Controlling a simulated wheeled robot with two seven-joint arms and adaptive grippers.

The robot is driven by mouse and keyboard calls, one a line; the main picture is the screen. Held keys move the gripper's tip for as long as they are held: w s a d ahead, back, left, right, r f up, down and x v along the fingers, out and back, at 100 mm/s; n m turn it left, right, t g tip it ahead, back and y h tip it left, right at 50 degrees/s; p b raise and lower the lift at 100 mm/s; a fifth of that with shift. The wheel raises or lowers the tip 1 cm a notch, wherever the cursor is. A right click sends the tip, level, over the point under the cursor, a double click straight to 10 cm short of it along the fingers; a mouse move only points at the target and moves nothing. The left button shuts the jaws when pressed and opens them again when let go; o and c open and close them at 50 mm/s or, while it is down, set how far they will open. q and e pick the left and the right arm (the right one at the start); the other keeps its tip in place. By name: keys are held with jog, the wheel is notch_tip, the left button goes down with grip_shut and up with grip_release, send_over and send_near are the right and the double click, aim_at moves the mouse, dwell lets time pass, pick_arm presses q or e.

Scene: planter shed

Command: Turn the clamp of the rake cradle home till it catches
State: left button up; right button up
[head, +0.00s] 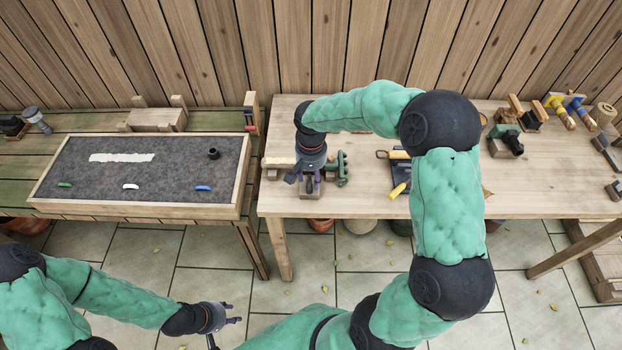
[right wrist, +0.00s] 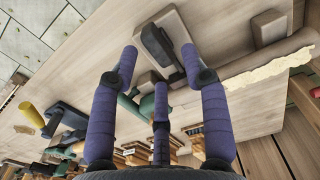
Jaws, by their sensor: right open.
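The rake cradle shows in the head view as a small wooden block (head: 309,188) at the near left of the right-hand table, partly hidden under my right gripper (head: 311,172). In the right wrist view its dark clamp (right wrist: 158,45) stands on a pale wooden base (right wrist: 179,36). My right gripper's purple fingers (right wrist: 163,75) are spread open around the clamp's near end, with nothing gripped; whether any finger touches it I cannot tell. My left gripper (head: 228,324) is low at the front, over the floor, its fingers apart and empty, far from the cradle.
A green holder (head: 342,168) stands just right of the cradle. A yellow-handled tool (head: 398,190) lies further right, partly behind my right arm. A planter bed (head: 110,177) with a raised wooden rim fills the left table. The right table's front middle is mostly clear.

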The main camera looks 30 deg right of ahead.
notch_tip(320, 180, up, 10)
dwell(0.4)
jog(key=shift+f, duration=0.15)
